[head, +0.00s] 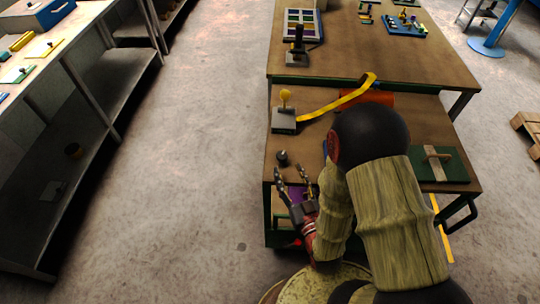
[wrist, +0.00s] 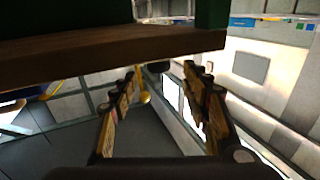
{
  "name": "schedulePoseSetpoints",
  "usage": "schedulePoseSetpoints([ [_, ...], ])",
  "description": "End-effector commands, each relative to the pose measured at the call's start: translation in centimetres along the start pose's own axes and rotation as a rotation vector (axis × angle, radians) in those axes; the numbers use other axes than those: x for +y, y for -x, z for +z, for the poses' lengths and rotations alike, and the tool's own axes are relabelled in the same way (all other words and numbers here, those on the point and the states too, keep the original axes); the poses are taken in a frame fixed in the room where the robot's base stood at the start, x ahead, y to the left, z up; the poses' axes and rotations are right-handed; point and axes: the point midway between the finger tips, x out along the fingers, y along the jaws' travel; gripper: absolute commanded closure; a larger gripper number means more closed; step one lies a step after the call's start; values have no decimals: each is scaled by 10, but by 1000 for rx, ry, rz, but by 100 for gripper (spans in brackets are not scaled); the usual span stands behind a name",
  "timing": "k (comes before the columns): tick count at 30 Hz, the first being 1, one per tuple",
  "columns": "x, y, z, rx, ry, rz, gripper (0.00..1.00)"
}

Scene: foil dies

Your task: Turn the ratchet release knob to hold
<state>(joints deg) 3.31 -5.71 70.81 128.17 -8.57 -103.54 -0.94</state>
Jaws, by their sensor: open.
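A small dark knob (head: 282,158) stands near the left edge of the lower table; I cannot tell for certain that it is the ratchet release knob, and no setting marks are readable. My gripper (head: 291,175) is open and empty just on the near side of it, fingers pointing toward it.
A yellow strap (head: 340,103) runs to an orange object (head: 378,97). A green board with a wooden handle (head: 438,163) lies at right. A dark lever (head: 298,45) stands on the rear table. My arm covers the table's middle. Floor at left is clear.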

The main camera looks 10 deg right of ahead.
Motion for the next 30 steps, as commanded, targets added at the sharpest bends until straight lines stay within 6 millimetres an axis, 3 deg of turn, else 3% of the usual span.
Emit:
schedulePoseSetpoints([
  [7,5,-6,2,-6,20,31,53],
  [21,7,-69,3,-6,18,30,53],
  [30,7,-74,2,-7,18,30,53],
])
